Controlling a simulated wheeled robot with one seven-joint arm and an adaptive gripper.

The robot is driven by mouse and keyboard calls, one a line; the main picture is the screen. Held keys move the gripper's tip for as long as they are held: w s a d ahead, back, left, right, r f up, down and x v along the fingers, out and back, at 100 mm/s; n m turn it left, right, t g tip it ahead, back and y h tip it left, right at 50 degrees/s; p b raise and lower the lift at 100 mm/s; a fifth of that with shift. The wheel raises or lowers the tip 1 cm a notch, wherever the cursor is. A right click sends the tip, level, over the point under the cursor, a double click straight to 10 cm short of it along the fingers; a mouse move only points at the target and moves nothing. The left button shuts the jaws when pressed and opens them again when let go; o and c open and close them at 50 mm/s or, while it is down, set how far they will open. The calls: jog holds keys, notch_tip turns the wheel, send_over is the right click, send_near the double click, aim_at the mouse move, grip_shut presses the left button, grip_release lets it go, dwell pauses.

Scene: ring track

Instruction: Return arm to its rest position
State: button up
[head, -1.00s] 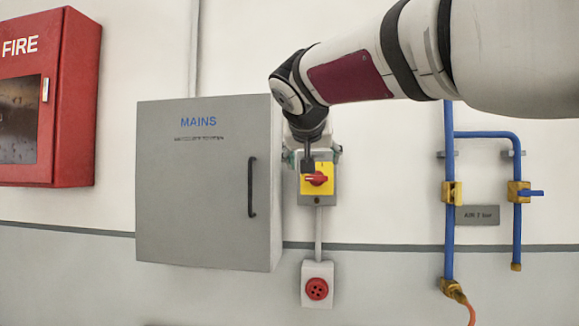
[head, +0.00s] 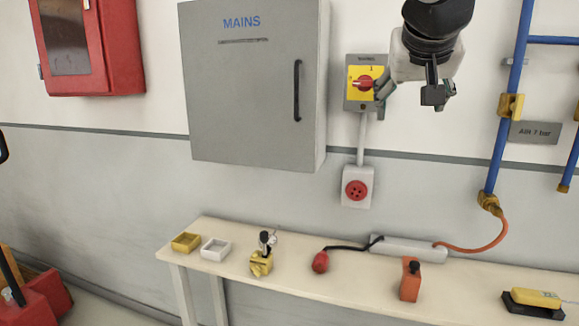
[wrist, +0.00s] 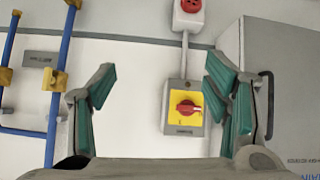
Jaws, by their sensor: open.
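My gripper (head: 408,92) is at the upper right of the head view, in front of the wall and just right of the rotary switch (head: 364,83). The switch has a red knob on a yellow plate in a grey box. In the wrist view my gripper (wrist: 158,82) has its green-padded fingers spread wide with nothing held between them. The switch (wrist: 187,107) shows beyond the fingers, nearer the right one, with its knob lying sideways. The fingers look apart from the knob.
The grey MAINS cabinet (head: 245,125) with a black handle is left of the switch. A red socket (head: 356,188) is below. Blue air pipes (head: 507,110) stand at right. A bench (head: 340,290) below carries trays and tools. A red fire cabinet (head: 92,45) hangs at left.

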jog(key=s+f+g+y+p, duration=0.1)
jog(key=s+f, duration=0.4)
jog(key=s, duration=0.5)
jog(key=s+f+n+g+y+p, duration=0.1)
jog(key=s+f+g+p, duration=0.1)
jog(key=s+f, duration=0.4)
jog(key=s+a+f+n+g+y+p, duration=0.1)
jog(key=s+f, duration=0.5)
jog(key=s, duration=0.8)
jog(key=shift+s+g+p, duration=0.2)
jog(key=shift+g+p, duration=0.6)
jog(key=shift+p, duration=0.2)
jog(key=shift+a, duration=0.1)
